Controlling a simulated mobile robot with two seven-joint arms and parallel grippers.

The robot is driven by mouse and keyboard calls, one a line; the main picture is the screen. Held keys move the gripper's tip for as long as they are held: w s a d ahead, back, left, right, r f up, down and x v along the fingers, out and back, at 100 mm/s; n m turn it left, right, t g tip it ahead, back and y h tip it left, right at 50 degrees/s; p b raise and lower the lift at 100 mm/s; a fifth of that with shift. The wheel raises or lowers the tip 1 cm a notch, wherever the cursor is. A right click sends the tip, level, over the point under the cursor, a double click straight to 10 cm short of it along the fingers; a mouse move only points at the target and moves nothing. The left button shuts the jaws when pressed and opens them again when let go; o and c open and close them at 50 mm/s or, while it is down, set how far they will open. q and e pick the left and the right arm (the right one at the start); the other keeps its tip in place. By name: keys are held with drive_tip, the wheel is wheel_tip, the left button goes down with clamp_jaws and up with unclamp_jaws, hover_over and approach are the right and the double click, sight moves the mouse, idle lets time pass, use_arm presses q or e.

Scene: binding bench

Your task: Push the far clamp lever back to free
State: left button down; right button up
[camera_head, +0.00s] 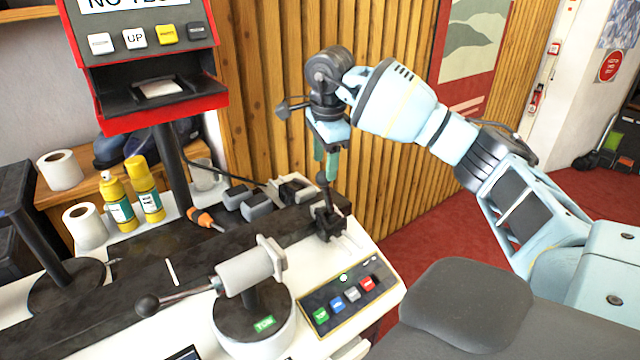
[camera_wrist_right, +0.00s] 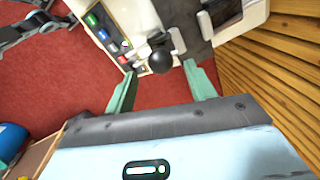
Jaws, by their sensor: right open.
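The far clamp (camera_head: 328,222) is a dark block at the far right end of the black bar on the bench. Its lever stands roughly upright, with a black ball knob (camera_head: 323,178) on top. My right gripper (camera_head: 325,158) points down just above this knob, its green fingers open and empty. In the right wrist view the knob (camera_wrist_right: 161,61) shows between and just beyond the open fingertips (camera_wrist_right: 159,69). I cannot tell whether a finger touches it. My left gripper is not in view.
A button panel (camera_head: 350,298) lies in front of the clamp. A grey cylinder with a ball-ended handle (camera_head: 147,305) stands at the near left. Glue bottles (camera_head: 145,190), paper rolls (camera_head: 84,226) and a red display machine (camera_head: 150,110) are at the left. A slatted wooden wall (camera_head: 260,90) rises behind.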

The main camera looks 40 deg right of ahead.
sight(323, 175)
drive_tip(key=f, duration=0.5)
drive_tip(key=w+f, duration=0.1)
drive_tip(key=f, duration=0.1)
drive_tip(key=shift+d+f, duration=0.1)
drive_tip(key=shift+f, duration=0.2)
drive_tip(key=shift+s, duration=0.1)
clamp_jaws()
